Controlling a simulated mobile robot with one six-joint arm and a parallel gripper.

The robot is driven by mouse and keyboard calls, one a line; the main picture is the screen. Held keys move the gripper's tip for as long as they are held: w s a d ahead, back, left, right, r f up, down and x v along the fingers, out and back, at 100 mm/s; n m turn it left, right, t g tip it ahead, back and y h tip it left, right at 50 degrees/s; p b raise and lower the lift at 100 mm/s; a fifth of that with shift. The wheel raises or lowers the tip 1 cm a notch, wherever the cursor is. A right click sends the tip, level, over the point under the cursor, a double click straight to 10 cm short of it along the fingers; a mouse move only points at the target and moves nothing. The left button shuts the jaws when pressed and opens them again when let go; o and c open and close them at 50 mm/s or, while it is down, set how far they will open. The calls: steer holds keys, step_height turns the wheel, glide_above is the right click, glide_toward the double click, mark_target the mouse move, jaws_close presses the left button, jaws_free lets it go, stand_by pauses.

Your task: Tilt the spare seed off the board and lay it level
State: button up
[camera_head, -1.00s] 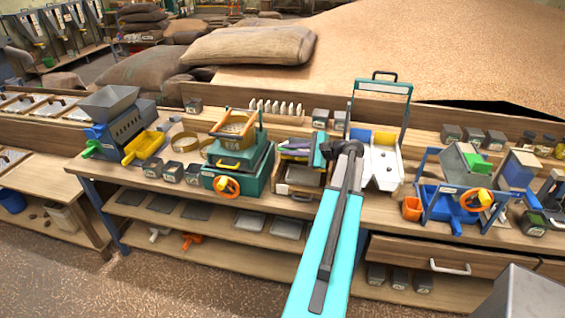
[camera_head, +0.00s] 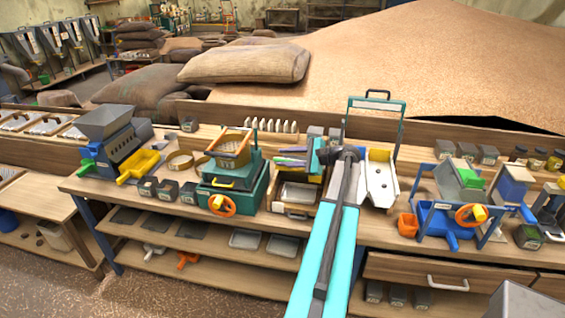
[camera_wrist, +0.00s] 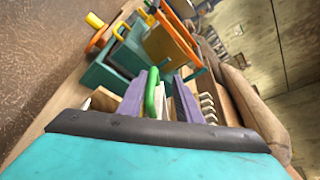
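My gripper (camera_head: 291,158) is above a wooden box-like stand (camera_head: 296,205) at the middle of the bench, pointing left in the head view. In the wrist view its two purple fingers (camera_wrist: 167,97) stand apart. A slim green piece (camera_wrist: 153,94) shows between them, close to the left finger; I cannot tell whether it touches. A light tray (camera_head: 298,192) sits in the stand under the gripper. I cannot make out the spare seed or tell which thing is its board; they may be hidden or too small.
A teal machine with an orange wheel (camera_head: 222,205) stands just left of the gripper. A white chute with a teal frame (camera_head: 381,178) stands just right of my arm. A row of pale upright pieces (camera_head: 272,125) is behind. Blue machines stand at both sides.

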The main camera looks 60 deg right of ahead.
steer(key=shift+s+d+f, duration=0.1)
steer(key=shift+s+d, duration=0.1)
steer(key=shift+s, duration=0.05)
steer(key=b+v, duration=0.4)
steer(key=v, duration=0.9)
steer(key=shift+s, duration=0.15)
steer(key=shift+s+a, duration=0.1)
stand_by(0.5)
